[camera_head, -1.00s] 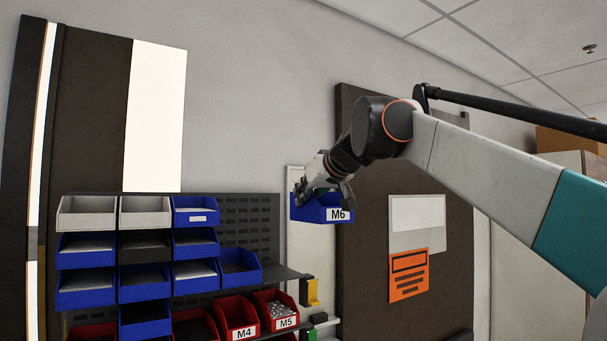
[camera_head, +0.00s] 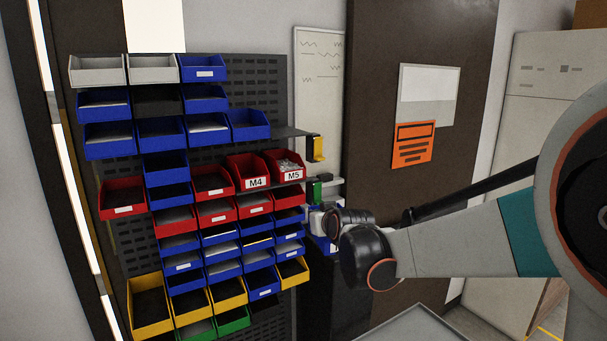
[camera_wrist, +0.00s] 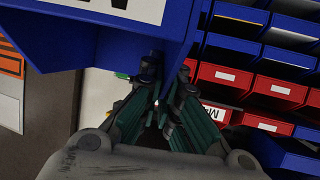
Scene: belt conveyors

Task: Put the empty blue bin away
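The blue bin (camera_wrist: 120,48) fills the upper left of the wrist view, with part of its white label (camera_wrist: 130,8) at the top edge. My gripper (camera_wrist: 158,92) has its fingers close together at the bin's lower wall and is shut on it. In the head view my gripper (camera_head: 322,221) is low, right of the bin rack. Only a small blue part of the held bin (camera_head: 326,244) shows there below it, mostly hidden by my wrist. The inside of the bin cannot be seen.
A rack of blue, red, yellow, grey and green bins (camera_head: 205,220) stands left of my gripper. Red bins marked M4 (camera_head: 256,183) and M5 (camera_head: 293,176) sit on it.

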